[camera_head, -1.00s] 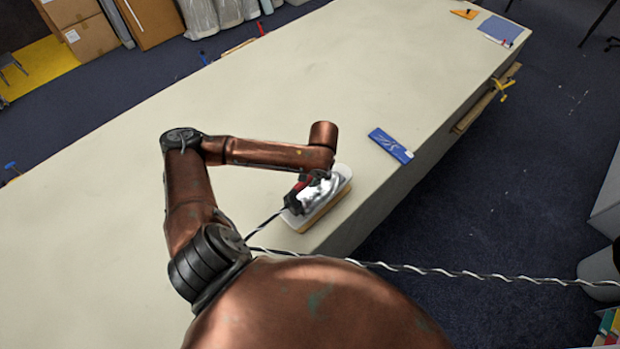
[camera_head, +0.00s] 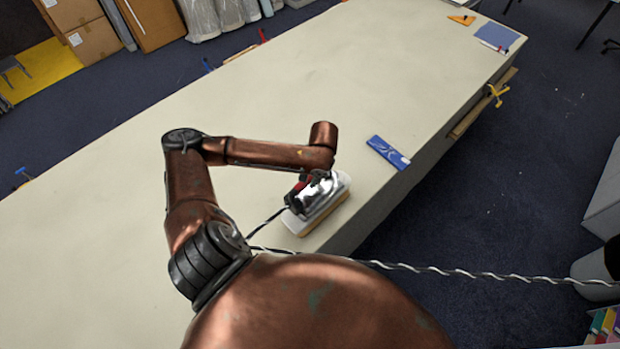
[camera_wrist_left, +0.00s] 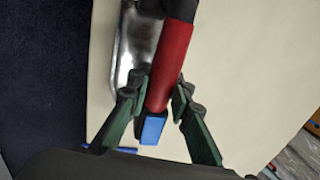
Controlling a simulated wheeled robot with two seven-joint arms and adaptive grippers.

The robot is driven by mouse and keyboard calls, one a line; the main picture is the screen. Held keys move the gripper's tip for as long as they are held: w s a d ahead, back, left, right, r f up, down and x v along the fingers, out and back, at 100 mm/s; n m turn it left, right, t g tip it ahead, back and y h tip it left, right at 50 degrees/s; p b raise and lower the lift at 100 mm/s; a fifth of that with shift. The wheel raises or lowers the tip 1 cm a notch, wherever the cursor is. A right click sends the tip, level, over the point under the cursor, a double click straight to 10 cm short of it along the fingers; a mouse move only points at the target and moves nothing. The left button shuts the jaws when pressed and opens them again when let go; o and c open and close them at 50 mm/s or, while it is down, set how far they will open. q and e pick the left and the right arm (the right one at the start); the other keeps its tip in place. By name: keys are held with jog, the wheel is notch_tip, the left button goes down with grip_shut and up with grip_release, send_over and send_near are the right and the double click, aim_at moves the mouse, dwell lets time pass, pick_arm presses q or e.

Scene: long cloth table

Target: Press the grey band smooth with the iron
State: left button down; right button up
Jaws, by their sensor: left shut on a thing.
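The iron (camera_head: 322,195) has a silver body and a red handle (camera_wrist_left: 172,62) with a blue end. My left gripper (camera_wrist_left: 162,98) is shut on that handle, one green finger on each side. A dark and white twisted cord runs from the iron's rear. I cannot make out a grey band in either view. My right gripper is not in view.
A blue flat object (camera_head: 387,153) lies near the table's right edge, beyond the iron. At the far end of the table (camera_head: 330,75) are a blue-grey square (camera_head: 497,36) and an orange triangle (camera_head: 462,19). A yellow clamp (camera_head: 497,95) is on the right side. The table's middle is clear.

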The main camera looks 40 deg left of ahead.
pick_arm(q)
jog(key=shift+w+r, duration=0.1)
jog(key=shift+r, duration=0.75)
jog(key=shift+r, duration=3)
jog(key=shift+f, duration=0.1)
